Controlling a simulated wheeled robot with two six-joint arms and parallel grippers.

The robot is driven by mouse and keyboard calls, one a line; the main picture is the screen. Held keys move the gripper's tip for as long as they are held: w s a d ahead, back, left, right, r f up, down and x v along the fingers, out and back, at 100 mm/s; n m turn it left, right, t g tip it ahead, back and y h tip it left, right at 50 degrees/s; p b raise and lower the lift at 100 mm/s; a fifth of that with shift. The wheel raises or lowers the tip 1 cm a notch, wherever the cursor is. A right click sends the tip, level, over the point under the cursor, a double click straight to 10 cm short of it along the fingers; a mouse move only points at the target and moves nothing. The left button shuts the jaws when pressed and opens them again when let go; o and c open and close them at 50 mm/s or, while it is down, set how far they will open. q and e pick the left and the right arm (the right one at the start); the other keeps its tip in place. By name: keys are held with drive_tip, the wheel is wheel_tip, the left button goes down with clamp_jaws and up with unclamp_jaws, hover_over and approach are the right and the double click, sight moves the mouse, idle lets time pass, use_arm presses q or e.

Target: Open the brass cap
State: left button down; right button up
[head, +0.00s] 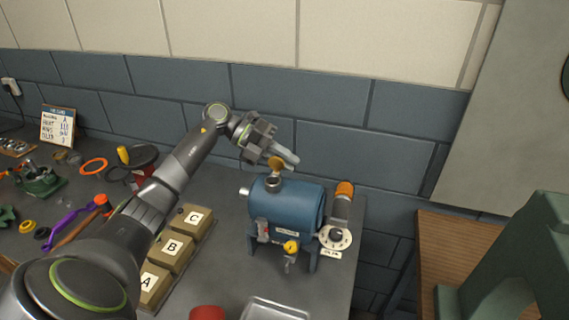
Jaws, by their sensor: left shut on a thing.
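A blue tank (285,207) stands on legs on the grey bench. A short filler neck (272,181) rises from its top. The brass cap (276,163) shows just above this neck, at my left gripper (284,160). The left gripper comes in from the upper left and is shut on the cap. The fingers partly hide the cap, and I cannot tell whether it still touches the neck or is hinged. My right gripper is out of view.
An orange-ended pipe (344,190) and a round dial (334,236) are at the tank's right. A yellow knob (291,246) is on its front. Lettered blocks (193,218) and a metal tray (274,310) lie nearby. Loose tools crowd the left.

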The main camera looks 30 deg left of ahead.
use_arm(q)
drive_tip(key=shift+w+a+f+n+g+h+b, duration=0.1)
drive_tip(key=shift+w+f+n+g+h+b, duration=0.15)
drive_tip(key=shift+n+g, duration=0.3)
drive_tip(key=shift+w+f+n+g+h+b, duration=0.15)
drive_tip(key=shift+n+g+b, duration=0.15)
drive_tip(key=shift+n+g, duration=0.25)
drive_tip(key=c, duration=1.3)
unclamp_jaws()
drive_tip(key=shift+a+r, duration=0.1)
